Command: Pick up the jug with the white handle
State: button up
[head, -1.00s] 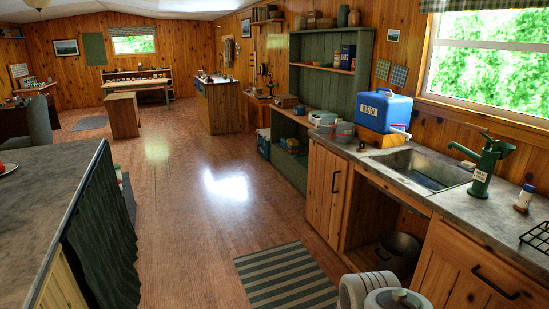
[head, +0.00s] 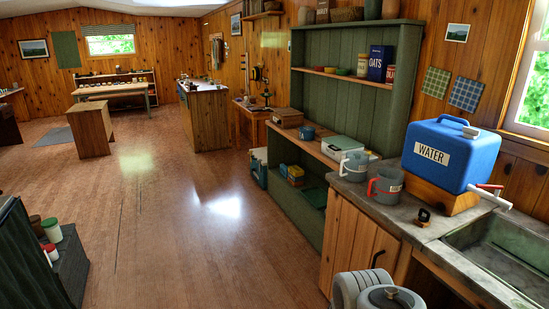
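A grey jug with a white handle (head: 357,165) stands upright on the near left end of the counter, its handle toward the left. A similar grey jug with a red handle (head: 389,186) stands just in front and to the right of it. My gripper is not in view; only rounded pale links of my arm show at the bottom edge.
The blue water container (head: 447,157) stands on a wooden block right of the jugs, with its spout over the sink (head: 505,248). A small dark object (head: 423,217) lies on the counter (head: 408,228). Green shelves (head: 345,110) stand behind. The floor (head: 190,220) at left is open.

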aim_at(356, 164)
jog(key=i, duration=2.55)
jog(key=u, duration=0.95)
